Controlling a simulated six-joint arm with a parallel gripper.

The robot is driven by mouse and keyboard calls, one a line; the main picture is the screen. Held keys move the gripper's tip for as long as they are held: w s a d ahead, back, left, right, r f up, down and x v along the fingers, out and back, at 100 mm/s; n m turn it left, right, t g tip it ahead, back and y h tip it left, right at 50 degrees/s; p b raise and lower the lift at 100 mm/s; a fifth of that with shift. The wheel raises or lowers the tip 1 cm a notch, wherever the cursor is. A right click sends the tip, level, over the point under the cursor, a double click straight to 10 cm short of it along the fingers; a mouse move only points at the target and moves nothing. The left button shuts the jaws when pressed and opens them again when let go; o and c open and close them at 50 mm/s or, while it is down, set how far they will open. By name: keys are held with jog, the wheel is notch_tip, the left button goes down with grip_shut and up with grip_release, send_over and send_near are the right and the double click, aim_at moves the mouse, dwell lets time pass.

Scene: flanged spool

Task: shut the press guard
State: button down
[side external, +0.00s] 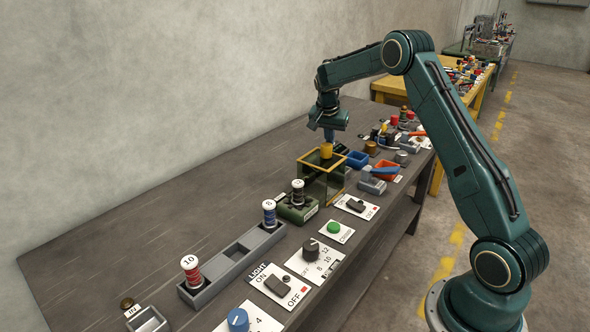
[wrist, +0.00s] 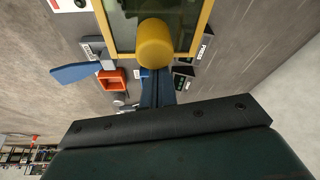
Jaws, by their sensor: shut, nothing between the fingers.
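The press guard (side external: 343,183) is a clear box with a yellow frame, standing mid-bench. A yellow knob (side external: 326,151) is at its top. In the wrist view, the guard's frame (wrist: 204,28) spans the top and the knob (wrist: 155,42) is in the middle. My gripper (side external: 329,136) is shut and empty, pointing down just above or beside the knob. In the wrist view my gripper (wrist: 157,80) reaches up to the knob's lower edge, and the fingertips are partly hidden. I cannot tell whether they touch it. A label reading PRESS (wrist: 205,47) is beside the frame.
A green fixture (side external: 298,210) with a dark spool stands left of the guard. A grey rack (side external: 232,262) holds a blue and a red spool. Switch panels (side external: 357,207) line the front edge. The bench's back left is clear.

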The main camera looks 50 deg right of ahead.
dwell(0.3)
jog(key=a, duration=1.3)
jog(key=shift+a, duration=0.3)
send_over(310, 164)
jog(key=w+v, duration=0.1)
jog(key=v, duration=0.9)
jog(key=shift+s, duration=0.4)
jog(key=shift+d+r, duration=0.1)
